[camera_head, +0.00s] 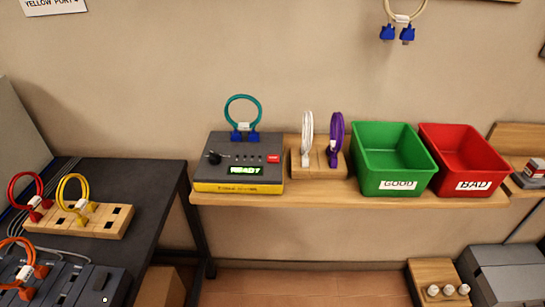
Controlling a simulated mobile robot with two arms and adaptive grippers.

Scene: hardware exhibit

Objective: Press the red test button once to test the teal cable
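The teal cable (243,109) stands as an upright loop with blue plugs on top of the dark tester box (216,176). The tester has a yellow lower front edge. Its small display (246,170) shows green text that reads READY. The red test button (273,159) is at the right of the tester's top panel, and a black knob sits at the left. The tester stands on the left end of a wooden shelf (330,193). Neither of my grippers is in view.
Right of the tester, a wooden block (299,169) holds a white and a purple cable. Beyond it are a green GOOD bin (400,187) and a red BAD bin (461,186). A dark table (140,177) at left bears red, yellow and orange cables. Floor shows below the shelf.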

